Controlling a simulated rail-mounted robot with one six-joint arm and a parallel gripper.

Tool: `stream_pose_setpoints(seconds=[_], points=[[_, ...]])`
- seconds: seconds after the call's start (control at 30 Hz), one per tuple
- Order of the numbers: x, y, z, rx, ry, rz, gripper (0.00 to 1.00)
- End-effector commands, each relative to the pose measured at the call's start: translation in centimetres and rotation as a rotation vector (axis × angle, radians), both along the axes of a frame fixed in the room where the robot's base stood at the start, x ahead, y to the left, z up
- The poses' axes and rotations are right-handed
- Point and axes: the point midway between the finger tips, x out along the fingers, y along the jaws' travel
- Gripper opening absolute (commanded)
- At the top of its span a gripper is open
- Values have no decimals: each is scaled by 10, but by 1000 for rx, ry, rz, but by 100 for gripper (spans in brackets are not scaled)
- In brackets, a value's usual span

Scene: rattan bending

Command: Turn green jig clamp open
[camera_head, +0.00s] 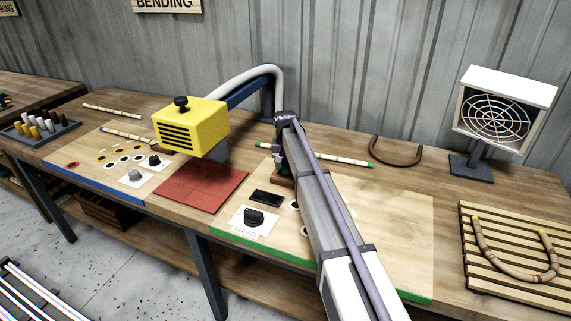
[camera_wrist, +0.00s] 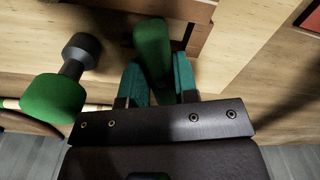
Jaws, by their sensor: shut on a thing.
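In the wrist view a rounded green handle (camera_wrist: 152,42), apparently the green jig clamp's, stands between the teal fingers of my gripper (camera_wrist: 157,70). The fingers are shut on it, one on each side. A second green rounded piece (camera_wrist: 52,98) lies to the left, near a dark round-ended peg (camera_wrist: 80,55). In the head view my arm hides the clamp and most of the gripper. Only part of a reddish-brown block shows beside my arm. The clamp's exact angle cannot be told.
The green-edged board (camera_head: 408,235) holds a black knob (camera_head: 254,217). A green-ended rattan pole (camera_head: 330,156) lies behind my arm. Left stands a yellow heater box (camera_head: 190,127) above red tiles (camera_head: 200,187). Right are a fan (camera_head: 497,112) and a slatted rack (camera_head: 510,285).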

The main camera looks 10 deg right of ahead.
Motion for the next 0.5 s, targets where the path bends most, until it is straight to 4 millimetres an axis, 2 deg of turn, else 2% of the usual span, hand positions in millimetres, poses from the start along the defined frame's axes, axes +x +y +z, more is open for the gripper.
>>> stream_pose_setpoints(seconds=[0.5], points=[[0, -2, 0, 0, 0, 489, 4]])
